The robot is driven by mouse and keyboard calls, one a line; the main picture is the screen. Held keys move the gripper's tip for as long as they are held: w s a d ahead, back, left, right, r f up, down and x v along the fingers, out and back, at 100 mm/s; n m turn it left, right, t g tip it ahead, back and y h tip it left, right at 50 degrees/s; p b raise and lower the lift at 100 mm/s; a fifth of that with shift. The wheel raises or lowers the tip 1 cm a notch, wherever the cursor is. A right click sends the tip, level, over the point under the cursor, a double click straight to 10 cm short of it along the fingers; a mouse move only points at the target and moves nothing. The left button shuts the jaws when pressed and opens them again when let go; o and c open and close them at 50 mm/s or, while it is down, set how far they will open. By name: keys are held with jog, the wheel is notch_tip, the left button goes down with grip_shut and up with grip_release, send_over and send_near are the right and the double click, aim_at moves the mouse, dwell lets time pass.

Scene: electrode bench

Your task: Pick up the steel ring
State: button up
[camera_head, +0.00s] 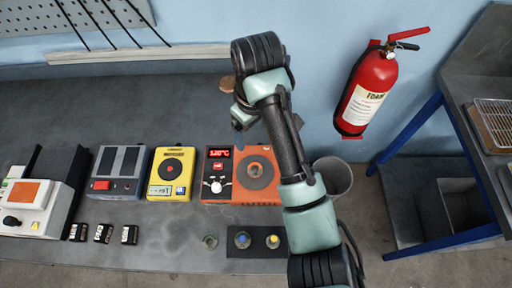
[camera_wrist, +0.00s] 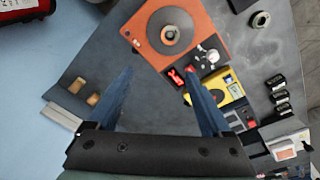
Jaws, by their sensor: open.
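The steel ring (camera_head: 210,241) is a small grey ring lying flat on the dark bench near its front edge, left of a dark mat. It also shows in the wrist view (camera_wrist: 260,19) at the upper right, beyond the orange device.
The orange hotplate (camera_head: 274,193), yellow meter (camera_head: 184,160), grey-blue device (camera_head: 115,188) and white device (camera_head: 40,192) stand in a row. Small black cells (camera_head: 103,234) lie in front. The dark mat (camera_head: 270,251) holds two discs. A fire extinguisher (camera_head: 370,90) hangs on the wall.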

notch_tip(320, 180, down, 2)
jog(key=s+g, duration=0.1)
jog(key=s, duration=0.1)
send_over(255, 170)
jog(key=f, duration=0.6)
jog(key=shift+s+d, duration=0.25)
jog(key=shift+d, duration=0.05)
jog(key=shift+w+a+f+p, duration=0.15)
jog(key=shift+f+p, duration=0.2)
jog(key=shift+f, duration=1.15)
jog(key=shift+w+a+f+p, duration=0.15)
jog(key=shift+f+p, duration=0.2)
jog(key=shift+f, duration=1.1)
grip_shut()
